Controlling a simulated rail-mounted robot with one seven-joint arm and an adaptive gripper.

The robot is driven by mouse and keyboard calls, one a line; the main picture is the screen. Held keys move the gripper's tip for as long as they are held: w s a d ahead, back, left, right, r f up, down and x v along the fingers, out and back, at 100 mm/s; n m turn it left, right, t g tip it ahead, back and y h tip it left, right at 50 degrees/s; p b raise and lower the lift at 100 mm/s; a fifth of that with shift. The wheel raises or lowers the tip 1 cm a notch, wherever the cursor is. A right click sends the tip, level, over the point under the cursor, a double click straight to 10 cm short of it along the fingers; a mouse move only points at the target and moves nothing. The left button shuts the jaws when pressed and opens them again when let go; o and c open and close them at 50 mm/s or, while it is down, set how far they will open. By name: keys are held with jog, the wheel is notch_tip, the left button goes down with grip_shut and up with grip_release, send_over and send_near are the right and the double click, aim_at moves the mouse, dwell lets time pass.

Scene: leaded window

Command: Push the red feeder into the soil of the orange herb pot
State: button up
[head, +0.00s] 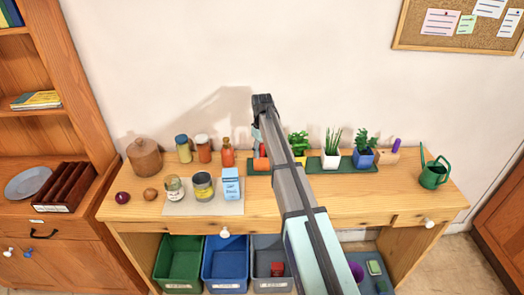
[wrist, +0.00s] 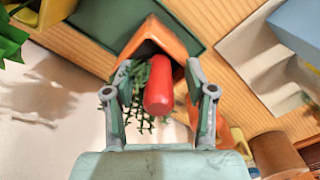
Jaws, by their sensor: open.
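The orange herb pot (wrist: 158,35) is in the wrist view, with dark green sprigs (wrist: 135,95) on its left side. The red feeder (wrist: 160,88), a rounded red cylinder, stands at the pot with its far end toward the pot's inside. Whether its tip is in the soil is hidden. My gripper (wrist: 159,75) is open, with one finger on each side of the feeder and visible gaps to it. In the head view my arm partly covers the orange pot (head: 261,163), and my gripper (head: 257,130) is above it.
Yellow (head: 300,159), white (head: 331,161) and blue (head: 364,160) plant pots stand to the right on green trays. A wooden block (head: 387,156) with a purple piece and a green watering can (head: 433,175) are farther right. Jars and a sauce bottle (head: 227,153) stand to the left.

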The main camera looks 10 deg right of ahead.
notch_tip(320, 180, up, 12)
dwell(0.6)
